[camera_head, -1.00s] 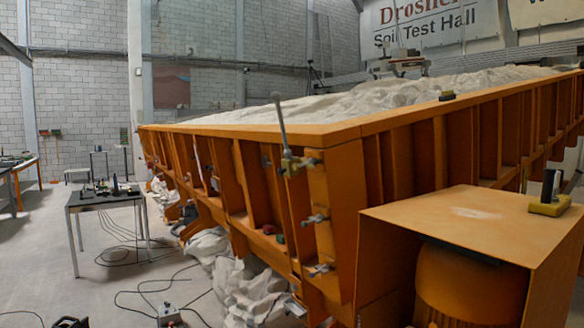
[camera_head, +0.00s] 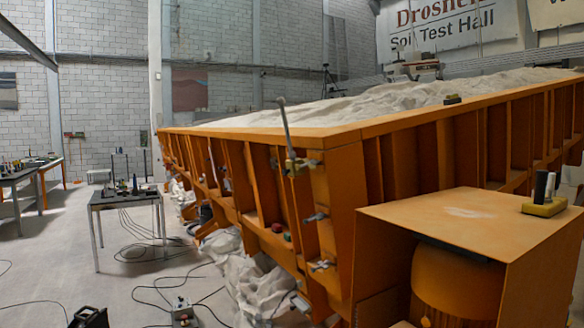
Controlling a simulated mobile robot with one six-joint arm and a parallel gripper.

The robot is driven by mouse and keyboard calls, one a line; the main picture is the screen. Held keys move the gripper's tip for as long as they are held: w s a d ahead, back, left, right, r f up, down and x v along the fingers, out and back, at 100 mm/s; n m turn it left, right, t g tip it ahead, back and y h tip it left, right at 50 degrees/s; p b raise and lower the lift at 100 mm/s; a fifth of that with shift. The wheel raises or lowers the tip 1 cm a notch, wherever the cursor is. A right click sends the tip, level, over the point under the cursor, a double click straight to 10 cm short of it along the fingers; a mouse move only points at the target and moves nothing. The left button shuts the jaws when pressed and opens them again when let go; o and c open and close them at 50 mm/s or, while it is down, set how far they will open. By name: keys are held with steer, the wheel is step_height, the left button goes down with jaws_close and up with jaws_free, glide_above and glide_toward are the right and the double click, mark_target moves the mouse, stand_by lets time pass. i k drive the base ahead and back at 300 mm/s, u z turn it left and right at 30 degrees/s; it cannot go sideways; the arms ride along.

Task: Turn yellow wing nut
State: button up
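A yellowish fitting (camera_head: 302,165) sits at the foot of an upright grey rod (camera_head: 286,128), on the near corner of the orange sandbed (camera_head: 345,195). It is too small here to tell whether it is the yellow wing nut or what shape its wings have. Grey clamp-like fittings (camera_head: 315,217) sit lower on the same corner, with another (camera_head: 321,265) below. My gripper is not in view.
An orange box-like housing (camera_head: 470,216) stands at right, with a yellow block (camera_head: 544,207) on top. A small table (camera_head: 128,196) with tools stands at left. Cables, a grey control box (camera_head: 184,314) and a dark case (camera_head: 89,318) lie on the floor. Pale sacks or cloth (camera_head: 255,285) bulge below the bed.

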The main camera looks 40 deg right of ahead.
mark_target(312, 166)
steer(key=z, duration=0.15)
steer(key=i, duration=0.9)
steer(key=u, duration=0.05)
